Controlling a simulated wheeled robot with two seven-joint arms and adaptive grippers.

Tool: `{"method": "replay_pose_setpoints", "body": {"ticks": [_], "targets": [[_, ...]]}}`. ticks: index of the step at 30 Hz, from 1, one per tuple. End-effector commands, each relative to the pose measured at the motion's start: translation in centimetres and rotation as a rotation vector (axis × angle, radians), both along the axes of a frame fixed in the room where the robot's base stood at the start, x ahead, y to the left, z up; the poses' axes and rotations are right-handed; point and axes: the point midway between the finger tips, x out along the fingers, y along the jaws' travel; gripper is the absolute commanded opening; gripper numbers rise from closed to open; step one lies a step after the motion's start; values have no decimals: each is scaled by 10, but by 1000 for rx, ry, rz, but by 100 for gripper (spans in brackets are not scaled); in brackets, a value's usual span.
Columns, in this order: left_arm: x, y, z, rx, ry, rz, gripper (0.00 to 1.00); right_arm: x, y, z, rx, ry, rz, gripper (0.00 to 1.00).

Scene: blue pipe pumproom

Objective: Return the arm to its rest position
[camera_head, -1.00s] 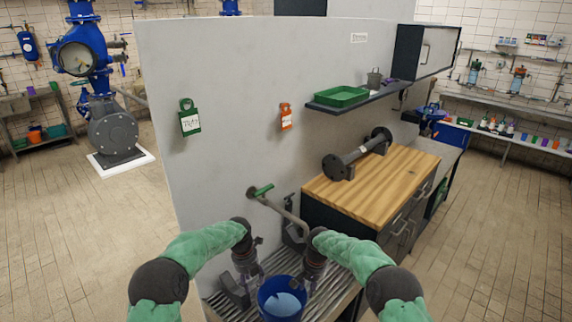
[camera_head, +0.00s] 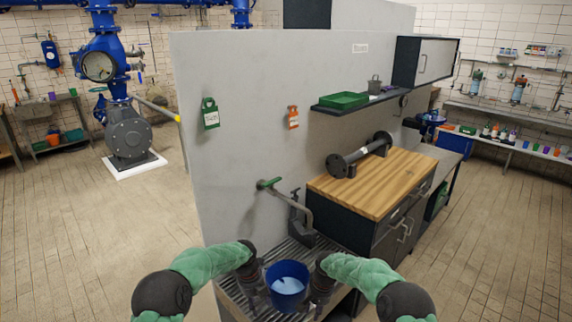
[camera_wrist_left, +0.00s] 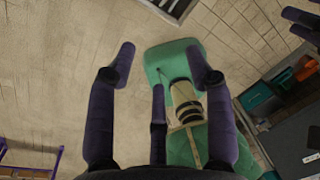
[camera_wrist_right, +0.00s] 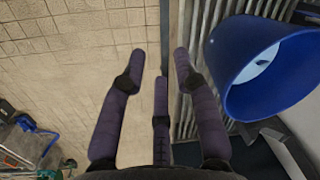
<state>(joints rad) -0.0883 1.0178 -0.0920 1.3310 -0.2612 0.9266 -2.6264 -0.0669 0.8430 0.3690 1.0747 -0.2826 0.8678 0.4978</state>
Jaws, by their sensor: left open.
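My left gripper (camera_head: 258,290) is low in the head view, left of the blue bucket (camera_head: 286,304). Its fingers are spread and empty in the left wrist view (camera_wrist_left: 165,75). My right gripper (camera_head: 318,292) is just right of the bucket; in the right wrist view (camera_wrist_right: 160,75) its fingers are apart with nothing between them. That view shows the bucket (camera_wrist_right: 270,85) beside the fingers at the right. The bucket has pale contents and stands on a slatted bench top (camera_head: 240,300). Both my arms are bent forward with green sleeves. I cannot tell whether either gripper touches the bucket.
A grey pipe with a green-handled valve (camera_head: 268,184) projects from the partition wall (camera_head: 240,130) beyond the bucket. A wooden-topped cabinet (camera_head: 375,185) bearing a dark flanged pipe (camera_head: 360,155) stands to the right. Open tiled floor (camera_head: 90,220) lies at left.

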Motion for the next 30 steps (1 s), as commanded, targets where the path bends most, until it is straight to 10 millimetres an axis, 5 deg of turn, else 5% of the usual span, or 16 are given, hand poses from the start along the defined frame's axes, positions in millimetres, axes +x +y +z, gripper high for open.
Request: {"method": "replay_pose_setpoints", "body": {"ticks": [11,21,30], "targets": [[-41,-3,-54,-54,82,426,52,-42,4,-47,64,5,37,31],[-129,-6,-125,-114,266,1187,52,-129,9,-106,155,2,65,31],[-223,-6,-161,-115,464,1903,52,-221,8,-133,204,-8,62,31]]}}
